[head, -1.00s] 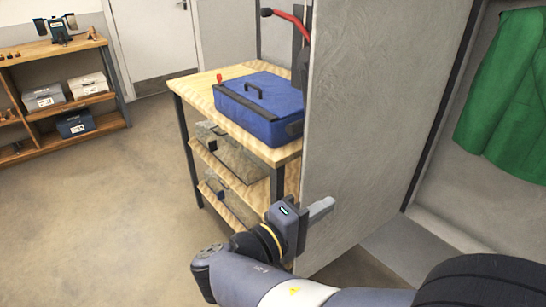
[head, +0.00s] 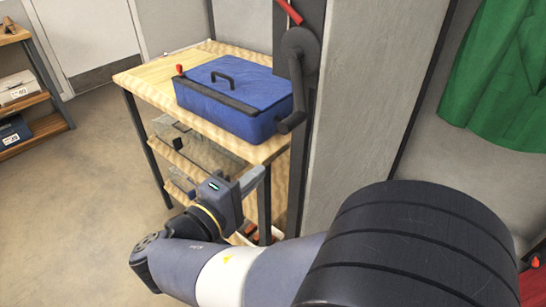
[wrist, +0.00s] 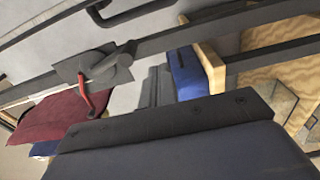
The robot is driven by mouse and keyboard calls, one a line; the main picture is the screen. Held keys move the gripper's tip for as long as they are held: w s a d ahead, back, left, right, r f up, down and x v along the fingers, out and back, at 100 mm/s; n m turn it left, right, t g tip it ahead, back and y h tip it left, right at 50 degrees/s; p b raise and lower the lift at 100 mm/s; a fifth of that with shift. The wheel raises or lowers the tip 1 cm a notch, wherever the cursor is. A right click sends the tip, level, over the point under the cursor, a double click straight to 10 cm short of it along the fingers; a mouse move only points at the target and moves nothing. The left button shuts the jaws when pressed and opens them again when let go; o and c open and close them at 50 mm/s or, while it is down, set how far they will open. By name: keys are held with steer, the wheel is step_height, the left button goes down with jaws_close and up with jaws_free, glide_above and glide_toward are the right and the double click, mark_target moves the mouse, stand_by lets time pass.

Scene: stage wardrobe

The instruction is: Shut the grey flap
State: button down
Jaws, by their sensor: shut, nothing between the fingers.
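The grey flap looks to be the tall, upright light-grey panel (head: 365,100) in the middle right of the head view. It stands open at an angle between the table and the space with the green garment. Its lower part is hidden behind my arm. My gripper (head: 254,179) is shut and empty, left of the panel's near edge and in front of the table leg. I cannot tell whether it touches anything. In the wrist view my shut fingers (wrist: 159,86) point towards a grey surface.
A blue case (head: 235,98) lies on the wooden table (head: 150,80), close behind my gripper. A dark post with a crank lever (head: 298,75) and red handle stands between case and panel. A green garment (head: 500,80) hangs right.

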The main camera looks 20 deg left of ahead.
steer(key=x, duration=1)
steer(key=s+d, duration=0.2)
steer(key=d, duration=0.1)
steer(key=shift+s+d, duration=0.1)
steer(key=shift+s, duration=0.3)
